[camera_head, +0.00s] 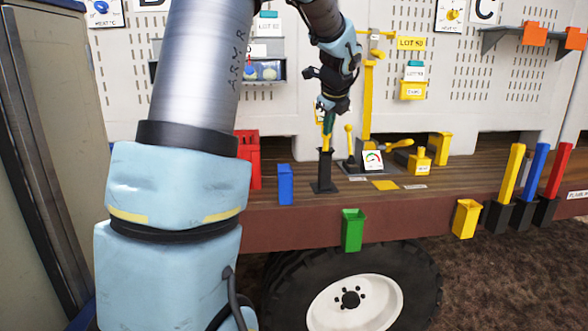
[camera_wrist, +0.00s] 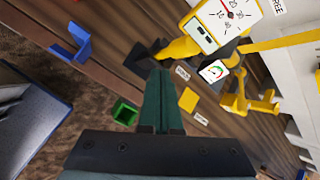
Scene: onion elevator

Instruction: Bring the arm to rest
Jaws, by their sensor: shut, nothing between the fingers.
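My gripper (camera_head: 328,118) is raised over the wooden bench in the head view, with its fingers pointing down. Its dark green fingers also show in the wrist view (camera_wrist: 160,82), pressed together and holding nothing. In the head view the fingertips are just above or in front of a black stand (camera_head: 325,172) with a yellow part at its top. I cannot tell whether they touch it. My arm reaches up from the left, and its large links hide part of the wall and bench.
A yellow device with a gauge (camera_head: 372,160) stands right of the gripper; its dial shows in the wrist view (camera_wrist: 214,71). Red (camera_head: 254,160), blue (camera_head: 284,184) and green (camera_head: 352,230) holders line the bench. Yellow, blue and red posts (camera_head: 536,172) stand at right.

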